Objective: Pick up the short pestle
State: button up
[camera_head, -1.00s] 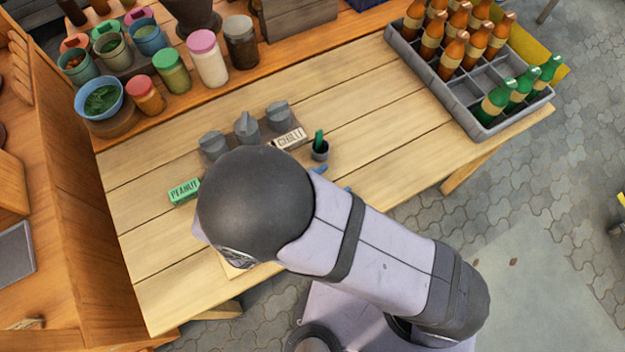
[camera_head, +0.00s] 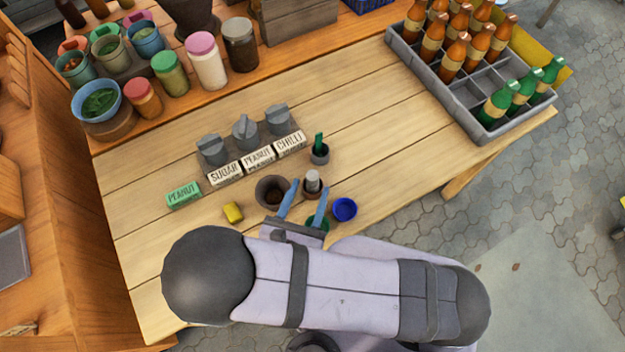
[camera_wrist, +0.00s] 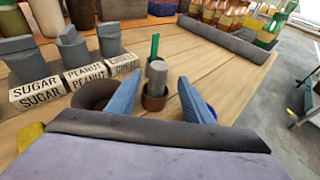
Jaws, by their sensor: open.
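A short, thick grey pestle (camera_head: 312,178) stands upright in a small brown cup (camera_head: 311,192) near the table's front edge. In the wrist view the pestle (camera_wrist: 157,74) and its cup (camera_wrist: 154,102) show between my two blue fingers. My gripper (camera_head: 309,187) is open and empty, its fingers on either side of the pestle in the picture. It also shows open in the wrist view (camera_wrist: 160,79). I cannot tell whether the fingertips reach the pestle's depth. A brown clay mortar (camera_head: 268,187) sits just left of the fingers, partly hidden by the left finger in the wrist view.
A green stick in a dark cup (camera_head: 320,155) stands close behind. A blue bowl (camera_head: 344,209) is at right, and a partly hidden green bowl (camera_head: 317,225) is under the gripper. Labelled grey dispensers (camera_head: 246,134), a green peanut block (camera_head: 183,194) and a yellow block (camera_head: 233,212) are left.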

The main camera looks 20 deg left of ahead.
aim_at(311, 184)
jog(key=shift+p+x, duration=1.1)
jog(key=shift+x, duration=1.45)
jog(key=shift+a+f, duration=0.15)
jog(key=shift+f, duration=0.05)
jog(key=c, duration=1.1)
